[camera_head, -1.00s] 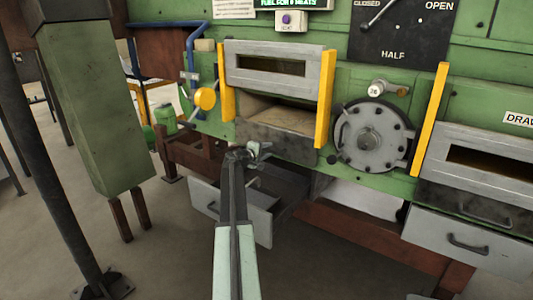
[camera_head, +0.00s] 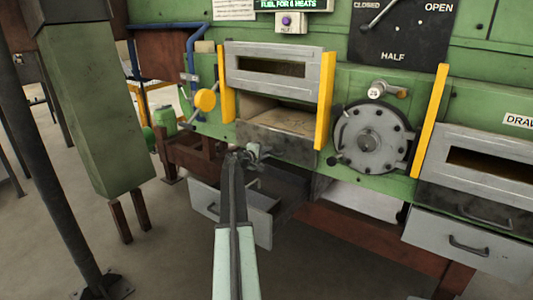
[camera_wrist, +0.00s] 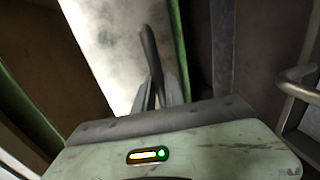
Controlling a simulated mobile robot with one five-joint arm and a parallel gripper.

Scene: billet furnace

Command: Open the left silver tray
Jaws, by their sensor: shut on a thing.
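The left silver tray (camera_head: 233,213) is a grey drawer at the lower left of the green furnace. It stands out from the furnace, with a dark handle (camera_head: 211,208) on its front. In the wrist view my gripper (camera_wrist: 158,88) is closed around a dark, slightly bent bar (camera_wrist: 148,48). My arm hides part of the tray front.
The right silver tray (camera_head: 455,266) has a dark handle and sits flush in its bay. A round bolted hatch (camera_head: 371,138) and yellow uprights (camera_head: 325,100) stand around the openings. A green post (camera_head: 90,100) is at the left. Floor shows at the lower left.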

